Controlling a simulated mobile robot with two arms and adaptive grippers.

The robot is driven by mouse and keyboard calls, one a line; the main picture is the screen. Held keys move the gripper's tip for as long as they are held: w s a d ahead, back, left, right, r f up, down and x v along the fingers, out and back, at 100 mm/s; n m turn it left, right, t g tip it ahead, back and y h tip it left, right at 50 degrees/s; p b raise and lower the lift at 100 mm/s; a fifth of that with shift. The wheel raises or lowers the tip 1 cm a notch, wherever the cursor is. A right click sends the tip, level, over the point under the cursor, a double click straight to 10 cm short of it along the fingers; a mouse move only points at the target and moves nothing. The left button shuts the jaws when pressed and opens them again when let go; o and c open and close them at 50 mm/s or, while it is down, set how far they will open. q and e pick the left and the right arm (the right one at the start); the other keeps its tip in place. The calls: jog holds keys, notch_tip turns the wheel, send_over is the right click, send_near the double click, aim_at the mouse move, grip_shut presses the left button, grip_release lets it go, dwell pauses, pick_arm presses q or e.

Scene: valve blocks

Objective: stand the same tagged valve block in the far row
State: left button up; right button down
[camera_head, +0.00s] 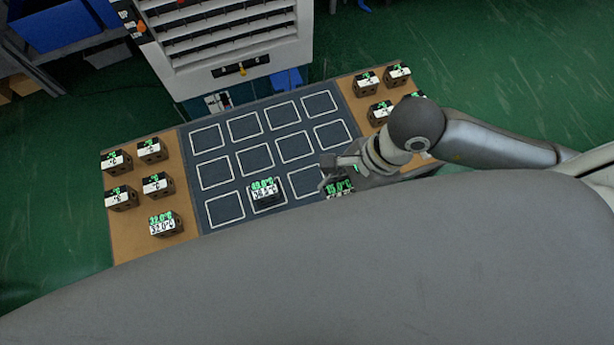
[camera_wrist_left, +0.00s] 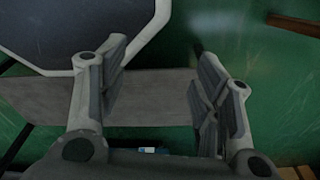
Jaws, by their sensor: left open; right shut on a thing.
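A dark valve block (camera_head: 338,187) with a white top and a green tag that seems to read 15.0°C is at the near right of the dark grid mat (camera_head: 232,150). My right gripper (camera_head: 338,174) is shut on it, and the gripper and arm hide part of it. Another tagged block (camera_head: 265,191) stands in a near-row square of the mat. The visible far-row squares are empty. In the left wrist view my left gripper (camera_wrist_left: 162,62) is open with nothing between its fingers.
Several blocks stand on the brown left strip, including a block tagged 32.0°C (camera_head: 165,224). More blocks (camera_head: 397,74) stand on the right strip, partly behind my right arm. A slatted rack (camera_head: 225,45) stands beyond the table. My own body hides the near edge.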

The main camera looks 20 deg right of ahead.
jog(key=w+a+f+b, duration=0.1)
jog(key=w+f+b, duration=0.1)
jog(key=w, duration=0.1)
jog(key=w+a+f+b, duration=0.1)
jog(key=w+f+b, duration=0.1)
jog(key=w+b, duration=0.1)
jog(key=w+a+f+b, duration=0.1)
jog(key=w+f+b, duration=0.1)
jog(key=shift+w+f+b, duration=0.4)
jog(key=shift+w+a+f, duration=0.1)
jog(key=shift+w+f, duration=0.2)
jog(key=shift+f, duration=0.1)
jog(key=shift+w+f+p, duration=0.15)
jog(key=shift+f+p, duration=0.4)
jog(key=shift+f, duration=1.2)
jog(key=shift+f, duration=0.1)
jog(key=c, duration=1.4)
grip_release()
jog(key=shift+f, duration=0.15)
jog(key=o, duration=0.5)
